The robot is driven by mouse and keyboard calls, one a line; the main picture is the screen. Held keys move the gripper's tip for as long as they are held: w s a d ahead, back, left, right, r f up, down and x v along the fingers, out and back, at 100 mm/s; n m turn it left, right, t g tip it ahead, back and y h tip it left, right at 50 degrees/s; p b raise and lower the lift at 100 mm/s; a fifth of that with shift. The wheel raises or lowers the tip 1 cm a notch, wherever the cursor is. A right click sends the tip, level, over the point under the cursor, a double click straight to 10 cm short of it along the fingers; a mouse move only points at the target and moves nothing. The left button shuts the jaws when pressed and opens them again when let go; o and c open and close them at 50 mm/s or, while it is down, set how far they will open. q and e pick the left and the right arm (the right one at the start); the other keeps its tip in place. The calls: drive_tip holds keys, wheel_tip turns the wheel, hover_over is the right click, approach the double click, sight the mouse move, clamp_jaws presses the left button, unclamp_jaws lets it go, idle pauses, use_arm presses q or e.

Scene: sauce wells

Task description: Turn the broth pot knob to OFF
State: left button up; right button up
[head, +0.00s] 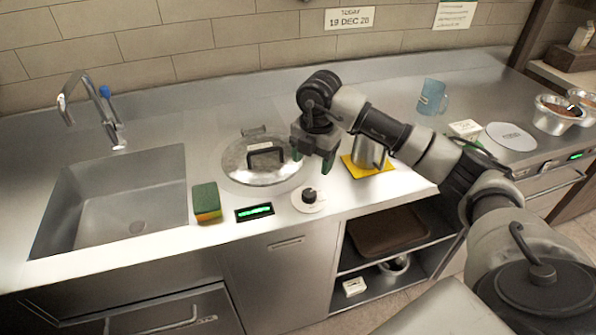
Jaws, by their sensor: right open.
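The black knob (309,195) stands on a pale round dial plate (300,204) near the counter's front edge. Its pointer setting is too small to read. The broth pot is sunk in the counter to the left and behind, under a steel lid (240,170) with a black handle. My right gripper (314,160) hangs above and slightly behind the knob, pointing down. It is open and empty, apart from the knob. Green pads show on its fingers. A small display with a green bar (254,212) lies left of the knob. My left gripper is not in view.
A green and orange sponge (206,203) stands left of the display, beside the sink (60,215). A steel jug (368,153) on a yellow cloth (350,165) stands right of the gripper, partly behind my arm. A blue jug (432,98) stands farther back.

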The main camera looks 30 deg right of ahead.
sight(309, 193)
drive_tip(key=f, duration=0.3)
drive_tip(key=f+p, duration=0.1)
drive_tip(key=f, duration=0.6)
drive_tip(key=shift+a+f+p, duration=0.25)
drive_tip(key=shift+p, duration=0.05)
drive_tip(key=shift+c, duration=0.3)
drive_tip(key=c, duration=0.9)
